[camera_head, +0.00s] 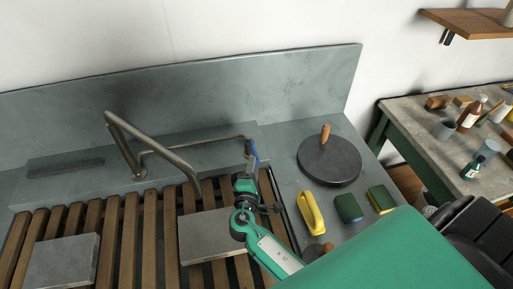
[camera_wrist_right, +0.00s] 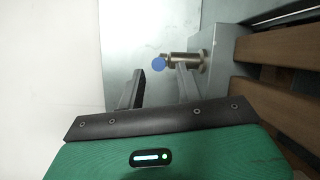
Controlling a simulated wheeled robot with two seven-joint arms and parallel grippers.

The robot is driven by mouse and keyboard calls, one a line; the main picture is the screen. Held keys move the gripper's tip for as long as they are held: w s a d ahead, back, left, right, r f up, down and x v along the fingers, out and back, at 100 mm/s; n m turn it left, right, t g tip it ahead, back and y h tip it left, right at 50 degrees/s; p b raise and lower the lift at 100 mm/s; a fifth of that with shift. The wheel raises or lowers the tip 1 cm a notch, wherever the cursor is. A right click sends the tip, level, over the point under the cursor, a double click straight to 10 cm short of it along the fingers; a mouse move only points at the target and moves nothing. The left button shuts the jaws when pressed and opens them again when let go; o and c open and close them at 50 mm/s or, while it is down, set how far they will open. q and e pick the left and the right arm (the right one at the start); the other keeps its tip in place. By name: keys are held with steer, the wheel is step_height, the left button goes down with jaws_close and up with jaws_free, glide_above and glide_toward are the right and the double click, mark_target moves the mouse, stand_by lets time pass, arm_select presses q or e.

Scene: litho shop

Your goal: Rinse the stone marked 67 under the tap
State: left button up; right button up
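Two grey stone slabs lie on the wooden slats in the head view: one at left (camera_head: 62,262) and one near the middle (camera_head: 208,236), partly behind my right arm. I cannot read a number on either. The bent metal tap pipe (camera_head: 150,147) reaches over the slats, its end just above the middle slab. Its blue tap handle (camera_head: 252,150) is at the right end of the thin pipe. My right gripper (camera_head: 249,172) is just in front of the handle. In the right wrist view the fingers (camera_wrist_right: 160,74) are apart, with the blue handle (camera_wrist_right: 158,63) between or just beyond the tips. My left gripper is out of view.
A dark round disc with a wooden knob (camera_head: 329,160) lies on the ledge right of the slats, with a yellow-handled tool (camera_head: 311,212) and two sponges (camera_head: 348,208) (camera_head: 381,199). A side table (camera_head: 423,118) with bottles stands at right. A back panel (camera_head: 190,98) rises behind the tap.

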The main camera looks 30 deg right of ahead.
mark_target(256, 154)
steer(key=p+x, duration=0.1)
steer(key=x, duration=0.5)
steer(key=shift+r+p, duration=0.15)
steer(key=shift+p, duration=0.15)
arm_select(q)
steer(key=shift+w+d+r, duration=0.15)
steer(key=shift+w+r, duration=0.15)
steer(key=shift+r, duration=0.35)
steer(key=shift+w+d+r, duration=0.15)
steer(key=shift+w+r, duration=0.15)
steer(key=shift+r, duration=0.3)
arm_select(e)
steer(key=shift+w+d, duration=0.3)
steer(key=shift+w, duration=0.1)
jaws_close()
